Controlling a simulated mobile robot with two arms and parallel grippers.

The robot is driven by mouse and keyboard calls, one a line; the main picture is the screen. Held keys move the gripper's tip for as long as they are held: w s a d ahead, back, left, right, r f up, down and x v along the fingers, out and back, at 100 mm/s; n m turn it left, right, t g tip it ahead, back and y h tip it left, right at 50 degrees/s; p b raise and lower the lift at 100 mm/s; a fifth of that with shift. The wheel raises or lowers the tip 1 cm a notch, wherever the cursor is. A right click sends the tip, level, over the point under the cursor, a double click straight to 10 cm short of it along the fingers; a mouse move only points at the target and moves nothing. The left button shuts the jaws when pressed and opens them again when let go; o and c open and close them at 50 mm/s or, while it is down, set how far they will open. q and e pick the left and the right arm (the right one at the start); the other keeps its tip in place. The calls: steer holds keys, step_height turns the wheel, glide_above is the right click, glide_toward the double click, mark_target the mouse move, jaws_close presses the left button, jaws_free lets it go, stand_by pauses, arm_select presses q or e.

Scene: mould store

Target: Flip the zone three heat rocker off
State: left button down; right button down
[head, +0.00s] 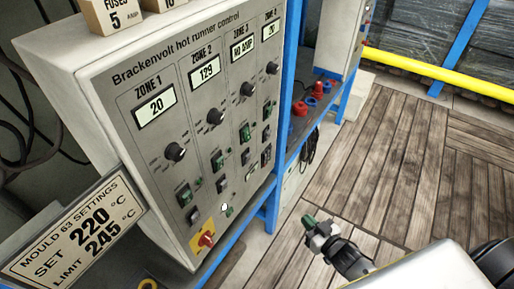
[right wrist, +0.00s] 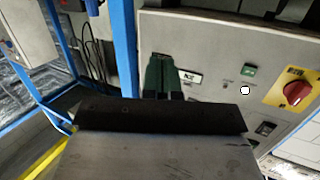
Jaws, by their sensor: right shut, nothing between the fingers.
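The grey-white hot runner control panel (head: 150,110) stands at the left in the head view. The zone three column has a display (head: 242,51), a black knob (head: 247,90), a green rocker (head: 245,132) and a dark rocker (head: 249,157) below it. The rockers are too small to tell their position. My right gripper (head: 310,220) is shut and empty, to the right of the panel and apart from it in the head view. Its green fingertips (right wrist: 160,72) overlap the panel face in the right wrist view. My left gripper is in neither view.
A red rotary switch on a yellow plate (head: 206,240) sits at the panel's lower left. A settings card (head: 75,240) stands in front at left. Blue frame posts (head: 289,80) flank the panel's right side. The wooden floor (head: 410,160) is clear.

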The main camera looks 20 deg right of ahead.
mark_target(246, 139)
steer(key=a+r+n+t+y, duration=0.1)
steer(key=r+y, duration=0.4)
steer(key=r, duration=0.7)
steer(key=a+r+n+t+y, duration=0.2)
steer(key=a+r+n+y, duration=0.2)
steer(key=r, duration=0.7)
steer(key=shift+w+r+y, duration=0.35)
steer(key=shift+r+y, duration=0.05)
steer(key=shift+y, duration=0.5)
steer(key=p+x, duration=0.1)
steer(key=x, duration=0.3)
steer(key=f+p+x, duration=0.1)
steer(key=x, duration=0.3)
steer(key=f+p+x, duration=0.1)
steer(key=x, duration=0.3)
steer(key=shift+w+a+r+p, duration=0.1)
steer(key=shift+w+a+p, duration=0.2)
steer(key=shift+w+p, duration=0.15)
steer(key=shift+w+a+f, duration=0.2)
steer(key=shift+w+a, duration=0.05)
steer(key=shift+w, duration=0.15)
